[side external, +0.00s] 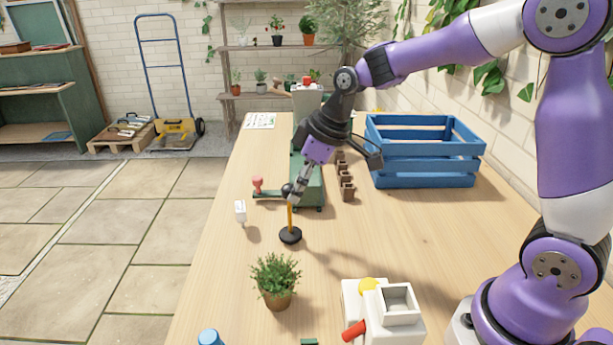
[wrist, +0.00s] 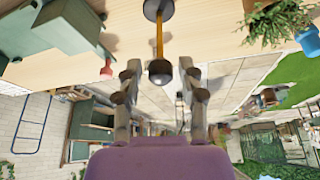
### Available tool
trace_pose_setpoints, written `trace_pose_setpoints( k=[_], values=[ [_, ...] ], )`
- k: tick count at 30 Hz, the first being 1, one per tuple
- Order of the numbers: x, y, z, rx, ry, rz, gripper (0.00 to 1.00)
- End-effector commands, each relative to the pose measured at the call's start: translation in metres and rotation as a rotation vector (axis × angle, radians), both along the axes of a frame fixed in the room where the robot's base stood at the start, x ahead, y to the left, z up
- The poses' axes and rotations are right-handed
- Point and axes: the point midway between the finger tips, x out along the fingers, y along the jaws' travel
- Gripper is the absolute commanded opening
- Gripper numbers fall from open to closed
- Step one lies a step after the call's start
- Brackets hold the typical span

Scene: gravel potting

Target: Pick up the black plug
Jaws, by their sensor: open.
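The black plug (side external: 290,235) has a round black base, a thin yellow-orange stem and a dark ball knob on top. It stands upright on the wooden table in the side external view. My gripper (side external: 293,194) is at the height of the knob. In the wrist view, the plug's knob (wrist: 160,73) appears between the two fingertips of my gripper (wrist: 160,66), with a gap on each side. The fingers are open and hold nothing. From these views I cannot tell exactly how deep the knob sits between them.
A potted green plant (side external: 275,281) stands in front of the plug. A white device with a red handle (side external: 382,312) is at front right. A green machine (side external: 309,185) and small brown pots (side external: 346,188) stand behind, with a blue crate (side external: 424,152) at right. A small white item (side external: 240,211) stands left.

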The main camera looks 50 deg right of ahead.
Motion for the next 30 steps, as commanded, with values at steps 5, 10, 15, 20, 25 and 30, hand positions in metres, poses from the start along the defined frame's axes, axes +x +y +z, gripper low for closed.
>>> trace_pose_setpoints(
  k=[5,10,15,20,25,30],
  values=[
    [0.005,0.003,-0.016,0.000,0.002,-0.002,0.45],
    [0.014,0.009,-0.042,-0.002,0.004,-0.001,0.45],
    [0.019,0.012,-0.055,-0.002,0.000,-0.001,0.45],
    [0.019,0.012,-0.056,-0.002,-0.001,-0.002,0.45],
    [0.019,0.012,-0.056,-0.002,-0.001,-0.002,0.00],
    [0.019,0.012,-0.055,-0.002,-0.001,-0.002,0.00]
  ],
)
